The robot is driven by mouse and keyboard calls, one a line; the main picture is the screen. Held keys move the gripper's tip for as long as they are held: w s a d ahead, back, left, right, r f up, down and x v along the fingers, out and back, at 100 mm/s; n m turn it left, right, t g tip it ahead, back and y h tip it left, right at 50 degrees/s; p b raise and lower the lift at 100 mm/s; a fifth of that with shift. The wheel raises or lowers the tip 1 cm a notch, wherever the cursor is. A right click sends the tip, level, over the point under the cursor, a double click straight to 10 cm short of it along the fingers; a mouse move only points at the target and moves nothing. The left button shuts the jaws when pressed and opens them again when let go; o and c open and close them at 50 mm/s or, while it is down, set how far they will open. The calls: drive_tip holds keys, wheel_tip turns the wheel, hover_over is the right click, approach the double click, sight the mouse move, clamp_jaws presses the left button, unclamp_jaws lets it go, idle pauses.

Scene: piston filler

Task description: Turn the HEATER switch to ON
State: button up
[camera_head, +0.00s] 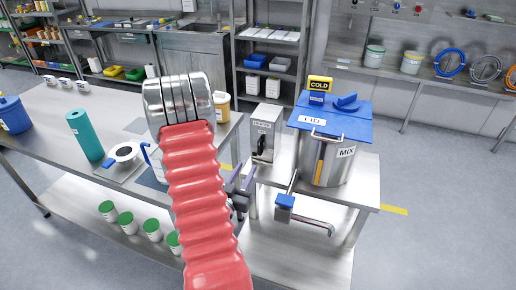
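The heater box (265,127) is a grey metal box with a label near its top, standing at the left end of the right-hand table. A black switch handle (262,148) is on its front face; which setting it is at is too small to read. My gripper (243,179) is in front of and below the box, a little left of the handle and apart from it. Its two grey-purple fingers look spread, with nothing between them. My red ribbed arm hides part of the gripper's left side.
Right of the box stands a steel MIX pot (323,164) with a blue lid (335,122) and a yellow COLD sign (319,84). A blue-handled valve and outlet pipe (313,221) stick out in front. A teal cylinder (85,136) stands on the left bench.

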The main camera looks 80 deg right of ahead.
sight(259, 146)
drive_tip(key=d, duration=0.4)
drive_tip(key=s+d, duration=0.1)
drive_tip(key=d, duration=0.8)
drive_tip(key=shift+s+d, duration=0.15)
drive_tip(key=shift+d, duration=0.25)
drive_tip(key=shift+c, duration=0.3)
clamp_jaws()
drive_tip(key=shift+a+f, duration=0.1)
drive_tip(key=shift+a, duration=0.05)
